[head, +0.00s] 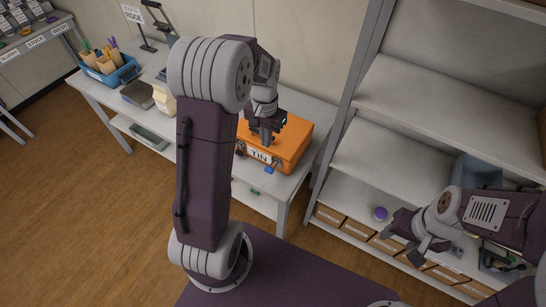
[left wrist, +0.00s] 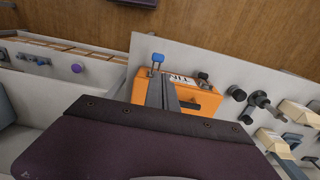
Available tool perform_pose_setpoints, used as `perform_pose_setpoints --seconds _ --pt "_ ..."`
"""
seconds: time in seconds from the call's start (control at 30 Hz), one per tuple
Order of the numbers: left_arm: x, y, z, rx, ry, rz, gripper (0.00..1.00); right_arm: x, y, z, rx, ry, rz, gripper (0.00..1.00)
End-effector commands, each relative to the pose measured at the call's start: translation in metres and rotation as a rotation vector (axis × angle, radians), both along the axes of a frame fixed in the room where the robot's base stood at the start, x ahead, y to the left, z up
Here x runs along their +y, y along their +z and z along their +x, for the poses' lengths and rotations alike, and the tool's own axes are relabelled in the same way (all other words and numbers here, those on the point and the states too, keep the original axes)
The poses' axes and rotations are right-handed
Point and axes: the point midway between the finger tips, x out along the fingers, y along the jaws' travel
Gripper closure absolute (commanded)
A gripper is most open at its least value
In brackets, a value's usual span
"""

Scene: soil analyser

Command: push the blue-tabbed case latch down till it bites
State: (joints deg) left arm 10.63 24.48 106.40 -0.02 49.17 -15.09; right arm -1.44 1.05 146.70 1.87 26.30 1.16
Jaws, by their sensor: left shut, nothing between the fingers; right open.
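An orange case (head: 290,140) with a white "TIN" label (head: 259,156) stands on the table. Its blue-tabbed latch (head: 270,169) sticks out at the front, right of the label; a black-tabbed latch (head: 240,152) is left of it. In the left wrist view the blue tab (left wrist: 157,58) stands out past the case edge, just beyond my fingertips. My left gripper (head: 267,141) is shut and empty above the case front; it also shows in the left wrist view (left wrist: 163,78). A gap between fingers and tab cannot be judged surely. My right gripper (head: 413,248) is open by the lower shelves.
A shelf unit (head: 400,90) rises at the right. A purple knob (head: 381,213) lies near my right gripper.

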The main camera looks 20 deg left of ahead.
Motion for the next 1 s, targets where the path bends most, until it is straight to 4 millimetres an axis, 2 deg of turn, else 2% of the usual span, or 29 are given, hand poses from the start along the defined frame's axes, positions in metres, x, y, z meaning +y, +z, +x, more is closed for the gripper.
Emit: perform_pose_setpoints --seconds 0.27,0.37,0.8,1.0 --pt "0.0 -0.002 0.0 0.0 0.0 0.0 1.0 0.0 -0.001 0.0 0.0 0.0 0.0 0.47" --pt "-0.001 -0.01 -0.001 0.003 0.0 -0.001 1.0 0.0 0.0 0.0 0.0 0.0 0.0 0.47" --pt "-0.001 -0.1 -0.001 0.005 0.0 -0.002 1.0 0.0 0.008 0.0 0.0 0.0 0.0 0.47" --pt "-0.001 -0.13 0.0 0.002 0.0 -0.001 1.0 0.0 0.014 0.0 0.0 0.0 0.0 0.47"
